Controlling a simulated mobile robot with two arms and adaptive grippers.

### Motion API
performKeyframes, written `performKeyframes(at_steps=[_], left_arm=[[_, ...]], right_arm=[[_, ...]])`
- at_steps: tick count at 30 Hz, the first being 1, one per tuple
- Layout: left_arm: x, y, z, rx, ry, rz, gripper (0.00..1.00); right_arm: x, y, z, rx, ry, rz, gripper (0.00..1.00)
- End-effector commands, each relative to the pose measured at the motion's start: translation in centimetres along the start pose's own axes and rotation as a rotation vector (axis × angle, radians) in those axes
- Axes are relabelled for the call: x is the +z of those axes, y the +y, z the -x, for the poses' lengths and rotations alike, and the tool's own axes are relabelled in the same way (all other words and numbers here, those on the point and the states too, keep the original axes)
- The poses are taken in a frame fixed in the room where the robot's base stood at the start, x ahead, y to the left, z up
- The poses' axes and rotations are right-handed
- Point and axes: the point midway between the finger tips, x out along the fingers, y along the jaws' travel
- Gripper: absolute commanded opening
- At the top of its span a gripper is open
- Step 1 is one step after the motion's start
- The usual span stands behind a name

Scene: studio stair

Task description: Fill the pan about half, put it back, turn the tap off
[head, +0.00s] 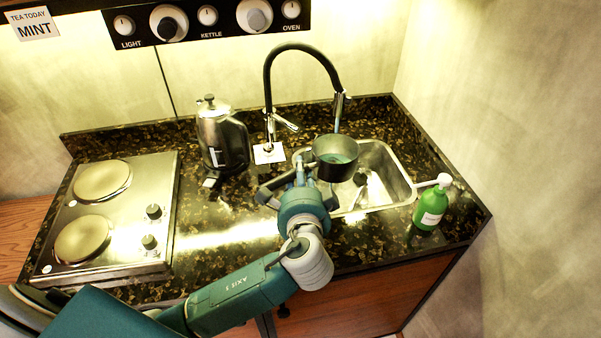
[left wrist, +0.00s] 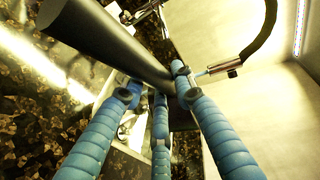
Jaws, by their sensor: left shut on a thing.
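The dark pan (head: 336,160) is over the left part of the steel sink (head: 397,172), under the spout of the tap (head: 340,103). Blue-tinted water shows inside it; the exact level is hard to read. A thin bluish stream runs from the spout into the pan. The tap lever (head: 287,123) sticks out to the right of the tap's base. My left gripper (head: 300,176) is shut on the pan's handle, which crosses the left wrist view as a dark bar (left wrist: 105,40). The spout also shows there (left wrist: 228,67). My right gripper is in neither view.
A steel kettle (head: 222,138) stands left of the tap. A hob (head: 120,245) with two plates (head: 102,181) is on the left. A green bottle (head: 431,208) stands right of the sink. The counter between hob and sink is mostly clear.

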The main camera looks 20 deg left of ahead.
Motion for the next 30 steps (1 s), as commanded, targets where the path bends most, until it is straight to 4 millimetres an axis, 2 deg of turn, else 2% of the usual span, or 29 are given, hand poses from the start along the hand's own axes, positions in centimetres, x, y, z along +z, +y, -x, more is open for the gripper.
performKeyframes(at_steps=[3,6,16,24,27,30], left_arm=[[0.0,-0.2,0.0,-0.004,0.001,0.002,0.00],[0.0,-0.2,0.0,-0.004,0.001,0.002,0.00],[-0.1,-0.3,-0.4,-0.005,0.000,0.002,0.00],[-1.0,-1.5,-5.9,-0.006,-0.001,0.003,0.00],[-1.3,-1.8,-7.3,-0.006,0.000,0.003,0.00],[-1.4,-1.9,-7.8,-0.004,0.001,0.002,0.00]], right_arm=[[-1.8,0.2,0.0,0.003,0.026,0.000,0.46],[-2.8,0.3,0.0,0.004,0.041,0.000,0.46],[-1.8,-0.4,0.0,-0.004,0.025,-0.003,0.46],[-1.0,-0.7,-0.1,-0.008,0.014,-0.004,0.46],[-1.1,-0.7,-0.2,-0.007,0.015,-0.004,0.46],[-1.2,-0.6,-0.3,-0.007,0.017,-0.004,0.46]])
